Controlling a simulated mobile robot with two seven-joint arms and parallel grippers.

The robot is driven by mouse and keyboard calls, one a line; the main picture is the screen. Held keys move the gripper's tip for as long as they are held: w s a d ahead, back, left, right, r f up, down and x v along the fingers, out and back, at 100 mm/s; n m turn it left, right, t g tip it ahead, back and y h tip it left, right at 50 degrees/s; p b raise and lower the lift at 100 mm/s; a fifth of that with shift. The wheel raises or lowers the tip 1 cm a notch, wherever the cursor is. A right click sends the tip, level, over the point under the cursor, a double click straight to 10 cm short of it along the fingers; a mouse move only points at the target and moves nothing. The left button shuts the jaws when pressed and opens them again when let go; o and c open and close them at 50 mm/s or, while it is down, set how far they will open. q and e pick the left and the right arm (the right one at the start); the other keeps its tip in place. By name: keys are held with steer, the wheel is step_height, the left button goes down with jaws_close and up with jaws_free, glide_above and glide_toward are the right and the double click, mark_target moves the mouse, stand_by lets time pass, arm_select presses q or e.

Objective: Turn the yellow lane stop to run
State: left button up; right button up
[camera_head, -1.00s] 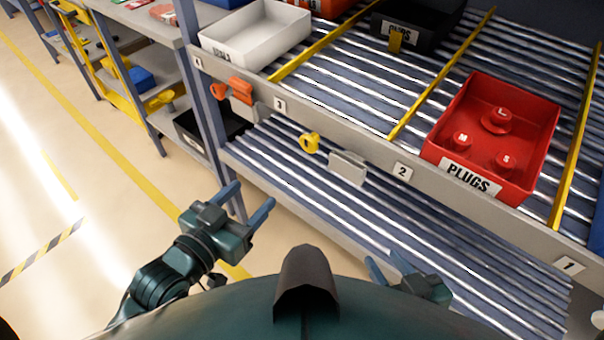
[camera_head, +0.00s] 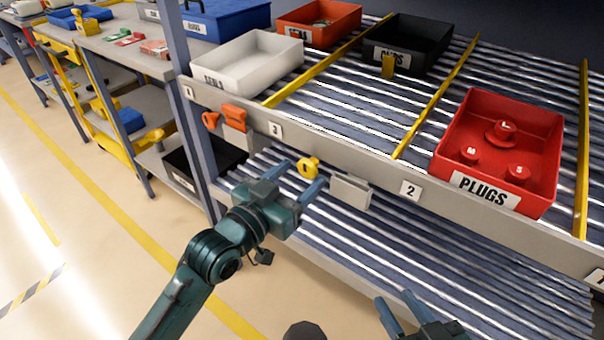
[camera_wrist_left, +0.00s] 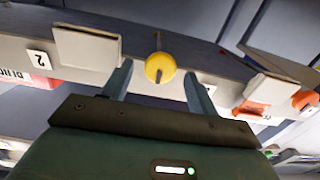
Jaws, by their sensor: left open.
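The yellow lane stop (camera_head: 307,168) is a round knob on the front rail of the flow rack, left of a grey plate (camera_head: 350,191). My left gripper (camera_head: 299,180) is open, with its fingers spread just in front of the knob. In the left wrist view the yellow knob (camera_wrist_left: 160,67) sits beyond and between the two open fingers (camera_wrist_left: 158,85), apart from both. A dark slot or bar crosses its face. My right gripper (camera_head: 402,312) is at the bottom edge, partly cut off, with its two fingers apart and nothing between them.
An orange lane stop (camera_head: 233,115) is farther left on the rail (camera_head: 320,150). A red PLUGS bin (camera_head: 500,150), a white bin (camera_head: 247,62) and a black bin (camera_head: 407,43) stand on the upper rollers. Lower rollers lie under the rail. The floor at left is clear.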

arm_select(q)
steer(key=shift+x, duration=0.95)
jaws_close()
